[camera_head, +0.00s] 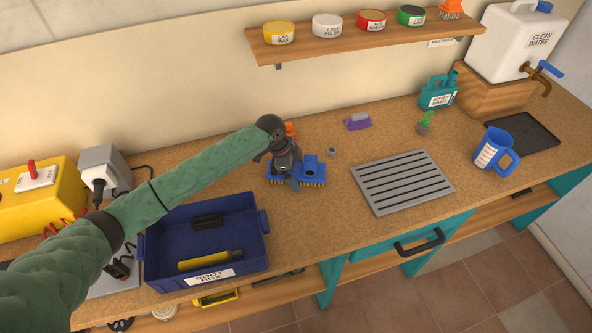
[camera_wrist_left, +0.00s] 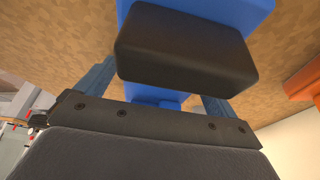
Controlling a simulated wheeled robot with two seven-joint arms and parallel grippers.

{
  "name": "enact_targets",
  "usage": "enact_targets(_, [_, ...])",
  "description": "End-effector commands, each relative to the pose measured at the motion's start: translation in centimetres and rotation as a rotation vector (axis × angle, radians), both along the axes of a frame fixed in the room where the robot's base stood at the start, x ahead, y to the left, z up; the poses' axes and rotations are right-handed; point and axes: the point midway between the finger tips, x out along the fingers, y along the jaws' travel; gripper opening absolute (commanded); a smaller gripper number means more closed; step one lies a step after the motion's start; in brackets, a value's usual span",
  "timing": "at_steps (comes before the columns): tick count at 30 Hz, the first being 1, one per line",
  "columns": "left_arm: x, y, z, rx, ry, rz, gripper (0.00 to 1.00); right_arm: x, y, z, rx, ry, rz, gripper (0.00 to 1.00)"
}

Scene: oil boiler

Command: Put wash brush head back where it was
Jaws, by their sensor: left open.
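A blue wash brush head (camera_head: 312,168) with yellow bristles and a round socket lies on the brown worktop, bristles down. My left gripper (camera_head: 287,176) is above and over its left part, hiding its middle. The gripper is open, with its fingers down close to the brush head; I cannot tell whether they touch it. In the left wrist view the blue brush head (camera_wrist_left: 262,8) shows beyond a dark block at the fingers (camera_wrist_left: 160,85). An orange object (camera_head: 290,128) stands behind the gripper, mostly hidden. My right gripper is not in view.
A blue toolbox (camera_head: 262,262) stands front left. A metal grate (camera_head: 402,182), purple brush (camera_head: 358,121), blue mug (camera_head: 495,152) and teal jug (camera_head: 439,92) are to the right. The wall shelf (camera_head: 365,42) holds several tins and an orange brush (camera_head: 451,9). Worktop beside the grate is clear.

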Motion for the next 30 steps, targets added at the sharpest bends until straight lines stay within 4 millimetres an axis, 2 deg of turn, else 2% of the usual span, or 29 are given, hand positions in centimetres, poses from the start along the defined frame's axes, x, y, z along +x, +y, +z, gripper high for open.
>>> enact_targets(3, [0.0, 0.0, 0.3, 0.000, -0.001, 0.000, 0.94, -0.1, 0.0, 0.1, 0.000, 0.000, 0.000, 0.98])
enact_targets(7, [0.1, 0.5, 1.1, 0.000, -0.002, 0.000, 0.94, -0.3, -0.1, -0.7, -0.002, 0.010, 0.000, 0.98])
enact_targets(8, [0.1, 0.7, 1.5, 0.001, -0.002, 0.000, 0.94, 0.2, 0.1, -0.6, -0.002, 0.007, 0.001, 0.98])
enact_targets(10, [0.2, 1.1, 2.6, 0.000, -0.004, -0.001, 0.94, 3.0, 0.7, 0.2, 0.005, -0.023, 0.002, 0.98])
enact_targets(18, [0.4, 3.1, 7.4, 0.000, -0.002, 0.000, 0.94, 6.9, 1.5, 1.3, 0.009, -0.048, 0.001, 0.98])
enact_targets(24, [0.4, 4.1, 10.1, -0.001, -0.001, -0.001, 0.94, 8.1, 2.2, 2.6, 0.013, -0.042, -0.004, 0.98])
enact_targets(30, [0.4, 4.5, 11.2, 0.000, 0.000, 0.000, 0.94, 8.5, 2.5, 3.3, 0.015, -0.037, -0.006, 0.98])
